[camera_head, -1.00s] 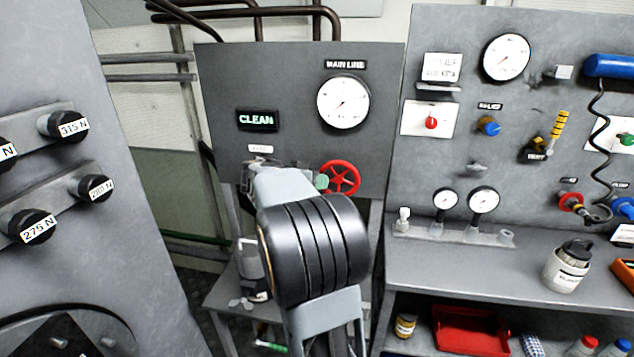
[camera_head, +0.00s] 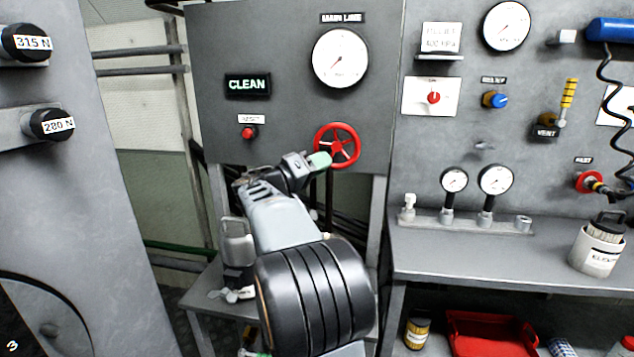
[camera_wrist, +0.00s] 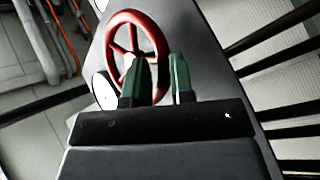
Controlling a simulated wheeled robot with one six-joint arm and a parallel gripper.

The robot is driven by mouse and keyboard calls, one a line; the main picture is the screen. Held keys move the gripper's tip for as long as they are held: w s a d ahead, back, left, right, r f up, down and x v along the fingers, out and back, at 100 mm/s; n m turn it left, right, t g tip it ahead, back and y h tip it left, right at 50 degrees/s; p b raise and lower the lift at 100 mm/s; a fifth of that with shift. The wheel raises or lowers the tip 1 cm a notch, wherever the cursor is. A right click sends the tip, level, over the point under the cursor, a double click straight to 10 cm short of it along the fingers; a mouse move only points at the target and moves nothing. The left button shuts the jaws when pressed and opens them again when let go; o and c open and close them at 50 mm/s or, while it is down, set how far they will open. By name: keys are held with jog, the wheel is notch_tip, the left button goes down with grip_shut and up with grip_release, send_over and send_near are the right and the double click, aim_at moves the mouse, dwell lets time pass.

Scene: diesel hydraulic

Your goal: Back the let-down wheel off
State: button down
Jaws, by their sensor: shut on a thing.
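The let-down wheel is the red spoked handwheel (camera_head: 354,138) on the grey panel below the main line gauge. It also shows in the wrist view (camera_wrist: 159,42). My gripper (camera_head: 322,160) reaches the wheel's lower left rim in the head view. In the wrist view its two green fingertips (camera_wrist: 164,62) stand close together at the rim, shut on it. The exact contact is partly hidden by the fingers. The main line gauge (camera_head: 340,58) has a white dial.
A red button (camera_head: 248,132) sits left of the wheel. The right panel holds gauges, knobs and a coiled hose. A bench (camera_head: 450,246) below it carries small gauges and a white container (camera_head: 598,248). A grey cabinet (camera_head: 80,190) stands at the left.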

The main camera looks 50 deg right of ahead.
jog(key=shift+s+d+f+n+t+h+b, duration=0.2)
jog(key=shift+n+h+b, duration=0.25)
jog(key=shift+b, duration=0.3)
jog(key=shift+s+d+f+n+t+h+b, duration=0.15)
jog(key=shift+f+n+h+b, duration=0.15)
jog(key=shift+n+b, duration=0.4)
jog(key=shift+s+f+n+t+h+b, duration=0.15)
jog(key=shift+n+h+b, duration=0.25)
jog(key=shift+b, duration=0.45)
jog(key=c, duration=1.1)
grip_release()
jog(key=shift+h, duration=0.25)
jog(key=v, duration=1.3)
jog(key=shift+a+b, duration=0.4)
jog(key=shift+b, duration=0.05)
jog(key=shift+w, duration=0.15)
